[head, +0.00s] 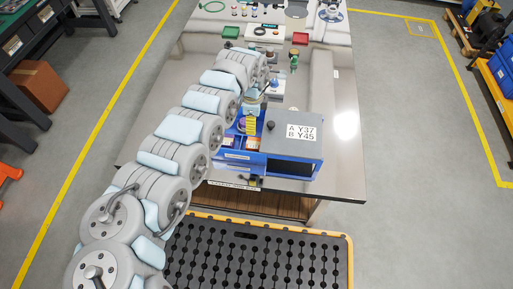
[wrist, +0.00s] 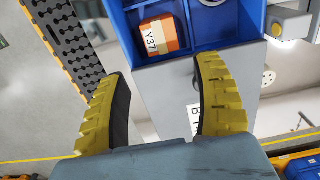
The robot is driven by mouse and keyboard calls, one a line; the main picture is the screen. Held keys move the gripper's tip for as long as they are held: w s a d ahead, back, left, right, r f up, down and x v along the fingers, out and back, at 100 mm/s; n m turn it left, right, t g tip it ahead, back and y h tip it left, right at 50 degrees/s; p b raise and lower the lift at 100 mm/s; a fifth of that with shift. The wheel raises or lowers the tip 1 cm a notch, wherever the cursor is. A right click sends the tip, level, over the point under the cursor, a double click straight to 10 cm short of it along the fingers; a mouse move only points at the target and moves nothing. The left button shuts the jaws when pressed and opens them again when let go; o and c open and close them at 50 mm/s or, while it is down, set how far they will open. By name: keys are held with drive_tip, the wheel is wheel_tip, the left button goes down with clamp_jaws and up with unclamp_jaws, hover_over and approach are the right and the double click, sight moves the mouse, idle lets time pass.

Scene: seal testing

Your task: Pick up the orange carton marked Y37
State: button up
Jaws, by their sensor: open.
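The orange carton (wrist: 158,37) has a white band marked Y37. In the wrist view it lies inside a compartment of the blue divided box (wrist: 119,22). In the head view the blue box (head: 302,168) stands at the table's near edge, and a small orange patch shows inside it beside my gripper. My gripper (wrist: 163,70) has its yellow ridged fingers spread wide with nothing between them. The fingertips appear just short of the carton in the picture; their height above it is hard to tell. In the head view my arm partly hides the box.
A grey lid (head: 291,122) labelled A Y37, B Y45 covers the box's right part. A dark knob (head: 270,125) stands up from it close to my gripper. A green-topped item (head: 294,61) stands behind. The table's right side is clear.

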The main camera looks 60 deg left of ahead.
sight(254, 142)
wheel_tip(254, 142, down, 12)
drive_tip(key=shift+w+f+b, duration=0.15)
drive_tip(key=shift+f+b, duration=0.05)
drive_tip(key=shift+b, duration=1)
drive_tip(key=shift+f+b, duration=0.8)
drive_tip(key=shift+f, duration=1.35)
drive_tip(key=c, duration=0.9)
